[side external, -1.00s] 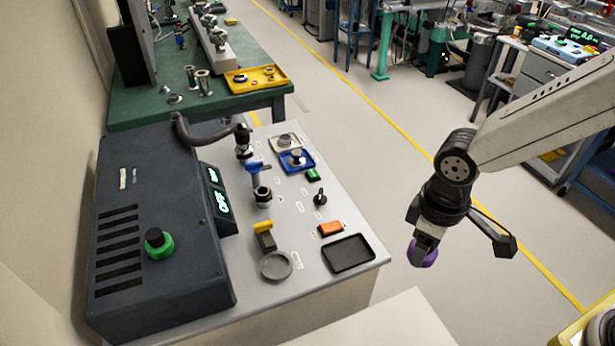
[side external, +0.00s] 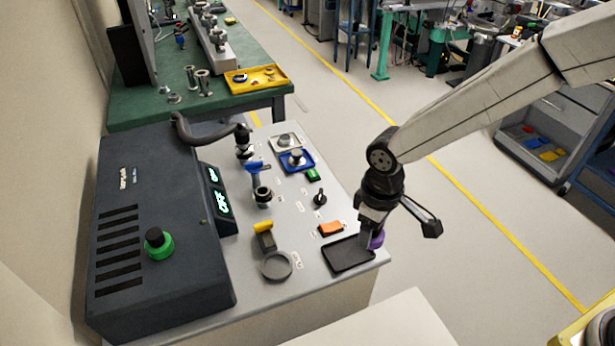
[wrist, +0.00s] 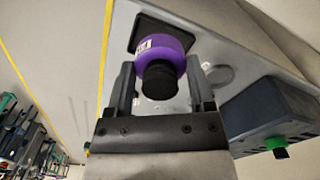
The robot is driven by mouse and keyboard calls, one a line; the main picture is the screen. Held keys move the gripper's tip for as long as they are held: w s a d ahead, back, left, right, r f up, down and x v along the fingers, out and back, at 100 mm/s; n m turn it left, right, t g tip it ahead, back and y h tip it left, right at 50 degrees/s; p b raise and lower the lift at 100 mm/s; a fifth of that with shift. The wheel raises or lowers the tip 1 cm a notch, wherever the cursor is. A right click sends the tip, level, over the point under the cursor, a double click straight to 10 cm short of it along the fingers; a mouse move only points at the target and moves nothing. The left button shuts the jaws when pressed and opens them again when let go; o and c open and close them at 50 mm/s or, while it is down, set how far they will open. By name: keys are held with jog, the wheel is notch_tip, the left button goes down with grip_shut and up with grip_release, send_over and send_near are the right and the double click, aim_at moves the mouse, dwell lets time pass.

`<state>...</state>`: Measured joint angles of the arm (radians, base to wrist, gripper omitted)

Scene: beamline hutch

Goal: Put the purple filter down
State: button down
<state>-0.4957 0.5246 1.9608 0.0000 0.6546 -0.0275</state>
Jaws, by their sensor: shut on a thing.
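The purple filter (side external: 377,240) is held in my gripper (side external: 370,232) at the front right corner of the grey bench. In the wrist view the filter (wrist: 172,43) is a short purple cylinder with a white label and a black knob (wrist: 160,82) between my two fingers. The black rectangular tray (side external: 346,256) lies on the bench just left of the filter in the side view. It shows behind the filter in the wrist view (wrist: 143,22). I cannot tell whether the filter touches the tray or bench.
An orange block (side external: 331,229) sits behind the tray. A round grey dish (side external: 277,265) lies to its left. The dark control box (side external: 160,225) with a green-based knob fills the bench's left side. A blue tray (side external: 297,162) stands farther back. Open floor lies to the right.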

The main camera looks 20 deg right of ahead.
send_over(348, 253)
jog(key=shift+s+d+f, duration=0.1)
jog(key=shift+f, duration=1.1)
jog(key=shift+s+f, duration=0.1)
jog(key=shift+f, duration=1.1)
jog(key=shift+w+f, duration=0.1)
jog(key=shift+f, duration=0.1)
jog(key=shift+w+f, duration=0.1)
jog(key=shift+f, duration=1.55)
jog(key=shift+f, duration=0.15)
grip_release()
notch_tip(348, 253, up, 12)
jog(key=shift+r, duration=0.2)
